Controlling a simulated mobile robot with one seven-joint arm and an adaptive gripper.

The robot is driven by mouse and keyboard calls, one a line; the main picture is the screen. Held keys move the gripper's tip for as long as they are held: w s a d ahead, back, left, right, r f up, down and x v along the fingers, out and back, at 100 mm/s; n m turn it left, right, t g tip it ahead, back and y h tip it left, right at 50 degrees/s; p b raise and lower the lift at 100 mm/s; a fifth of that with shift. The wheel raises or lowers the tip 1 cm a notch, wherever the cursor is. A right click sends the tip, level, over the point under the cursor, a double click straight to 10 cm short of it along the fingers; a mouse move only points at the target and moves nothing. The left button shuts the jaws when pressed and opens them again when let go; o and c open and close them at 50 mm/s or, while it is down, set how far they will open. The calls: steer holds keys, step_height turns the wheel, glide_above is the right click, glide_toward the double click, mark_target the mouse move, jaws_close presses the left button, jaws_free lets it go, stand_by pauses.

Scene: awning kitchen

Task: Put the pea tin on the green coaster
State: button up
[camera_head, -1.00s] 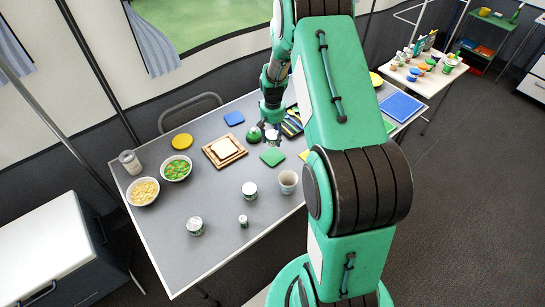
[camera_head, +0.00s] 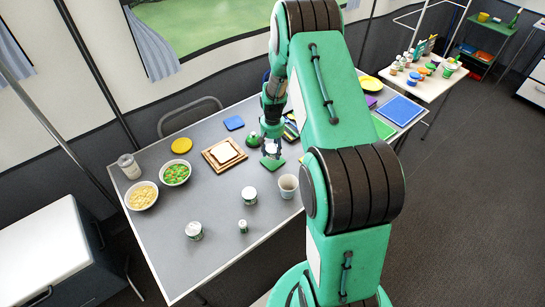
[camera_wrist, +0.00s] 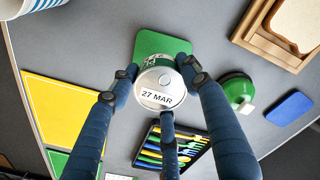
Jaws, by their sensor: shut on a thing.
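The pea tin (camera_wrist: 158,90) has a pale lid marked "27 MAR" and a green and white side; the lettering is too small to confirm peas. My gripper (camera_wrist: 158,98) is shut on the tin, with its blue fingers around the lid's rim. The green coaster (camera_wrist: 165,42) shows beyond the tin in the wrist view, and the tin covers its near part. In the head view my gripper (camera_head: 271,150) is over the far part of the green coaster (camera_head: 272,164). I cannot tell whether the tin touches the coaster.
A green, domed object (camera_wrist: 238,90) and a cutlery tray (camera_wrist: 180,148) are close by. A cup (camera_head: 288,186) stands nearer the front edge. A toast board (camera_head: 224,154) lies left.

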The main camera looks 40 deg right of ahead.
mark_target(273, 156)
steer(key=shift+f+b, duration=0.4)
steer(key=shift+f, duration=1.5)
steer(key=shift+f, duration=0.1)
steer(key=o, duration=1.4)
steer(key=shift+c, duration=0.2)
step_height(273, 156, up, 11)
steer(key=shift+r+p, duration=0.1)
steer(key=shift+p, duration=1.1)
steer(key=shift+r, duration=0.5)
